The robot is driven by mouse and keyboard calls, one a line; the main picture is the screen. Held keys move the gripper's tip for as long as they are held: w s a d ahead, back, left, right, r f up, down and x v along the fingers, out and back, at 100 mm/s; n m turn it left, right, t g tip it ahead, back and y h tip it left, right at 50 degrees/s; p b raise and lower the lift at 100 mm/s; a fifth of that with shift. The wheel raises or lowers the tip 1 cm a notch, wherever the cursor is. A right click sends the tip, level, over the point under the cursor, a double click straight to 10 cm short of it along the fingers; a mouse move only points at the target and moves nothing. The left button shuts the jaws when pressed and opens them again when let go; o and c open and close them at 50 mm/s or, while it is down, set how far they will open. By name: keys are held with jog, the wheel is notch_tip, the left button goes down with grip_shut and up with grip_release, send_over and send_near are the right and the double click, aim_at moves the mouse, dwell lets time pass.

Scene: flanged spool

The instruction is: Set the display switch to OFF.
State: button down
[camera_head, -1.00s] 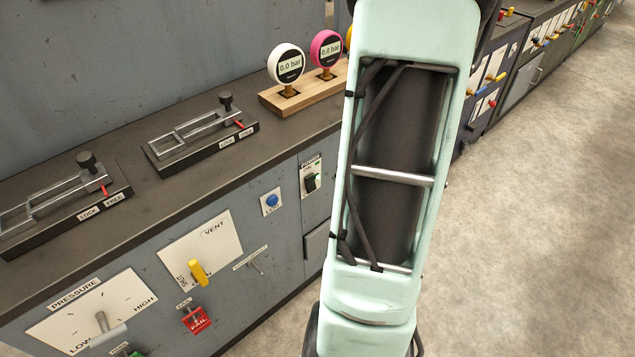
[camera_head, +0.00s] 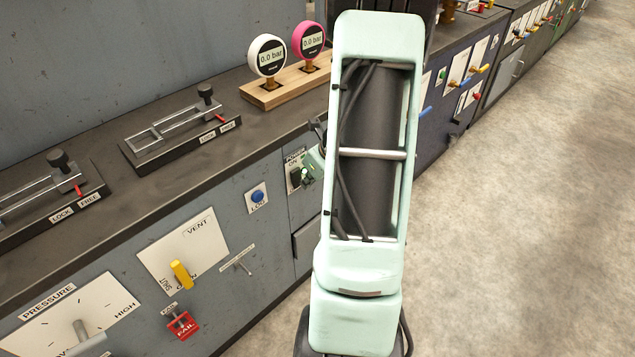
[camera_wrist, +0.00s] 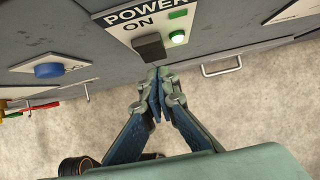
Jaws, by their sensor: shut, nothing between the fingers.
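The black switch (camera_wrist: 150,47) sits on the white POWER plate (camera_wrist: 135,20) in the wrist view. The word ON stands above it, and a green lamp (camera_wrist: 177,37) glows beside it. No OFF label is visible. The switch also shows in the head view (camera_head: 295,178), partly beside my gripper (camera_head: 313,165), which is largely hidden by my arm. In the wrist view my gripper (camera_wrist: 158,76) is shut and empty, its fingertips just below the switch. I cannot tell whether they touch it.
A blue button (camera_head: 258,197) is left of the switch. A metal handle (camera_wrist: 222,67) is to its right in the wrist view. White and pink gauges (camera_head: 268,56) stand on a wooden block on the counter. The floor to the right is clear.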

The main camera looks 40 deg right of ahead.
jog(key=shift+w+f, duration=0.25)
jog(key=shift+w, duration=0.55)
jog(key=b, duration=0.4)
jog(key=shift+w+f+t, duration=0.15)
jog(key=shift+w+t, duration=0.05)
jog(key=shift+t, duration=0.2)
jog(key=shift+r+p, duration=0.85)
jog(key=shift+s, duration=0.15)
